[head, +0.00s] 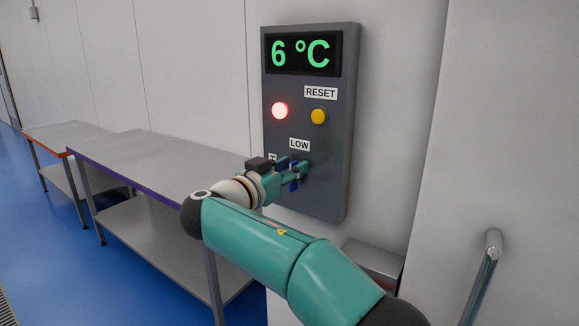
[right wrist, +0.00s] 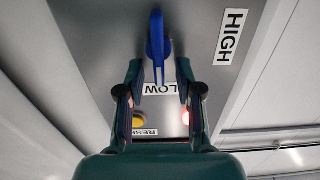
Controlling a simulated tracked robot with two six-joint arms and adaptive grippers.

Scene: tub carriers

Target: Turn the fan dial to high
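The fan dial (right wrist: 157,38) is a blue lever-shaped knob on the grey control panel (head: 335,150). In the right wrist view its long end points at the LOW label (right wrist: 160,89), and the HIGH label (right wrist: 231,40) is to the right. My right gripper (head: 298,171) is at the panel below LOW. In the right wrist view its fingers (right wrist: 159,68) are open, one on each side of the dial's long end, with gaps visible. In the head view the gripper largely hides the dial and most of the HIGH label. My left gripper is not in view.
Above the dial are a lit red lamp (head: 280,111), a yellow button (head: 318,116) under the RESET label, and a display (head: 302,53) reading 6 °C. Steel tables (head: 150,158) stand left. A metal handle (head: 482,275) is at lower right.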

